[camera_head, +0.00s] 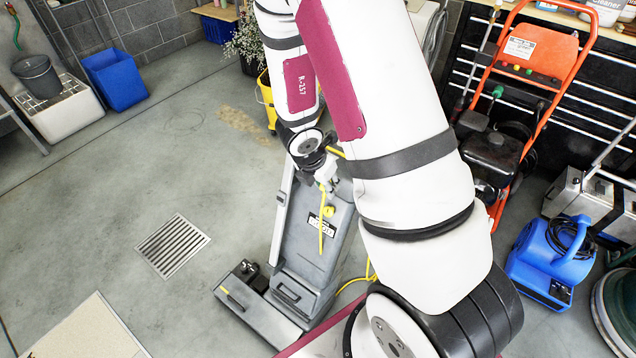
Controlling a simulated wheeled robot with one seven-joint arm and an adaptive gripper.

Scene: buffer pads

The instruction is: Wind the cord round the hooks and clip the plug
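A grey upright floor machine (305,255) stands below my arm, with a flat head (255,315) low on the floor. A yellow cord (321,235) hangs down the front of its body, by a yellow piece (328,211) too small to identify. More yellow cord (350,285) curves out at the machine's right side toward the floor. My gripper (326,175) is at the top of the machine, close to the upper end of the cord. Its fingers are small and partly hidden, so I cannot tell whether they hold the cord. The hooks and plug are not clearly distinguishable.
A yellow bucket (267,100) stands behind the machine. An orange-framed machine (530,75) and a blue blower (552,262) stand at the right. A floor drain (172,246) lies left of the machine. A pale board (88,335) lies at lower left. The left floor is mostly clear.

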